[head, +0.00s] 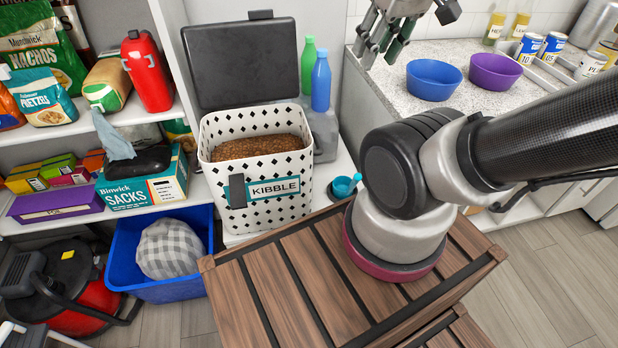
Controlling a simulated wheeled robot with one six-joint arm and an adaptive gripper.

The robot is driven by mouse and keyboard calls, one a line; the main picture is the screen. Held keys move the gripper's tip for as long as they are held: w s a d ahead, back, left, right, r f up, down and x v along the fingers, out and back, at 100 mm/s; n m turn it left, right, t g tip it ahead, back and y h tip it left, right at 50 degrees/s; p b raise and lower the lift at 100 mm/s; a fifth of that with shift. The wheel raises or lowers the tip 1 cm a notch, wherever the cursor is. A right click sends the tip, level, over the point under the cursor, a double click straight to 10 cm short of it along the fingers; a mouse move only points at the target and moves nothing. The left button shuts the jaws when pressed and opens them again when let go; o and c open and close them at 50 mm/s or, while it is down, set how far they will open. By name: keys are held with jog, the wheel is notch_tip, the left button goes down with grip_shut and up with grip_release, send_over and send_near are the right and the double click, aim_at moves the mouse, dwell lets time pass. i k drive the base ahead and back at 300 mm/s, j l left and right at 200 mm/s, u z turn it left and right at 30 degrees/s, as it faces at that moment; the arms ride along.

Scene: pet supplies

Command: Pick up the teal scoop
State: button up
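The teal scoop (344,187) is a small round cup with a short handle sticking up to the right. It rests on the white surface just right of the kibble bin, with something dark beneath it, and my arm partly crowds it on the right. My gripper (383,50) is at the top of the head view, high above and to the right of the scoop. Its fingers point down and look parted with nothing between them. The top of the gripper is cut off by the frame edge.
The white kibble bin (215,175) stands open, full of brown kibble, its dark lid (240,62) raised behind. Green (309,65) and blue (321,82) bottles stand behind it. A blue bowl (434,80) and a purple bowl (495,71) sit on the counter (400,98).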

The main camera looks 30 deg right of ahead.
aim_at(342, 187)
jog(key=k+l, duration=0.55)
jog(key=k+l+u, duration=0.1)
jog(key=k+l, duration=0.45)
jog(key=k, duration=0.25)
